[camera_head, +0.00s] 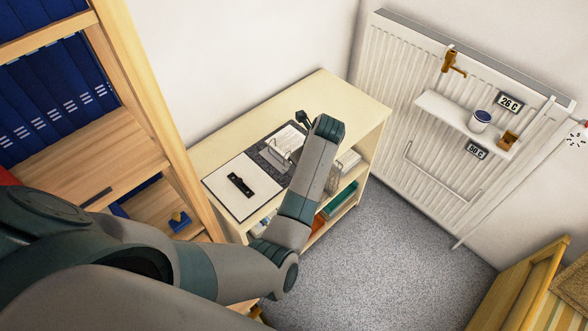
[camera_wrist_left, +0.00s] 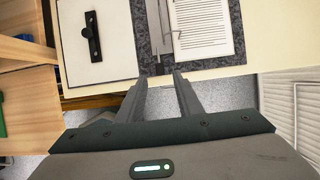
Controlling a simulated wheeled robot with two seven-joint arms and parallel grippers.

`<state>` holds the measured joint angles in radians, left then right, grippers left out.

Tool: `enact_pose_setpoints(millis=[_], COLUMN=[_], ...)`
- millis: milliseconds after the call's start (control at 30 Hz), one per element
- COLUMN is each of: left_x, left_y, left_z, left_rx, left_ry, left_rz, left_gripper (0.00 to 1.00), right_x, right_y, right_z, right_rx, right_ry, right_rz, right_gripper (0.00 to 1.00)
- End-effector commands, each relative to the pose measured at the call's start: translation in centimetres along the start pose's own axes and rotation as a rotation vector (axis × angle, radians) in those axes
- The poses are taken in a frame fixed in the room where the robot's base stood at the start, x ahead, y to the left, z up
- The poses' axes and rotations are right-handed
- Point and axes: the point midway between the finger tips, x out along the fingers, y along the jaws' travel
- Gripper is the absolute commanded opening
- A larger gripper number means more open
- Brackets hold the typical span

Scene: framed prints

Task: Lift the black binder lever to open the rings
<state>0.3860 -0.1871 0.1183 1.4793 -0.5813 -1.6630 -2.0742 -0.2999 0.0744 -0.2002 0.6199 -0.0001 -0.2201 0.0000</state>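An open binder (camera_head: 263,158) lies on top of a low cream cabinet. Its grey inside holds punched white paper (camera_wrist_left: 207,22) and a metal ring mechanism (camera_wrist_left: 166,25). Beside it on the left is a flat white panel (camera_head: 224,189) with a long black piece (camera_head: 240,184) that has a rounded middle; it also shows in the wrist view (camera_wrist_left: 93,36).
The cream cabinet (camera_head: 352,106) has open shelves with books below. A wooden shelf (camera_head: 150,100) with blue binders stands at left. A white radiator (camera_head: 395,60) with a small shelf (camera_head: 440,108) is at right. Grey carpet (camera_head: 400,260) is clear.

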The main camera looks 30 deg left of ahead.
Motion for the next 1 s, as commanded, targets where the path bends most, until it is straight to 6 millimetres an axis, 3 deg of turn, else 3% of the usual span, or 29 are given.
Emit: enact_pose_setpoints(millis=[200, 400, 833, 867, 1000], left_x=[3.6, 5.6, 6.3, 6.3, 6.3], left_y=[0.1, 0.1, 0.0, 0.0, 0.0], left_z=[0.0, 0.0, 0.0, 0.0, 0.0], left_rx=[0.001, 0.0, -0.001, -0.001, -0.001], left_ry=[0.002, 0.001, 0.0, 0.0, 0.0], left_rz=[0.003, 0.002, 0.0, 0.0, 0.0], left_gripper=[0.33, 0.33, 0.33, 0.3, 0.0], right_x=[-0.9, -1.2, -1.3, -1.3, -1.3], right_y=[0.3, 0.6, 0.8, 0.8, 0.8], right_z=[0.0, 0.0, 0.1, 0.1, 0.1], right_rx=[-0.001, -0.003, -0.003, -0.003, -0.003], right_ry=[-0.001, -0.002, -0.002, -0.002, -0.002], right_rz=[0.003, 0.006, 0.008, 0.008, 0.007], right_gripper=[0.0, 0.0, 0.0, 0.0, 0.0])
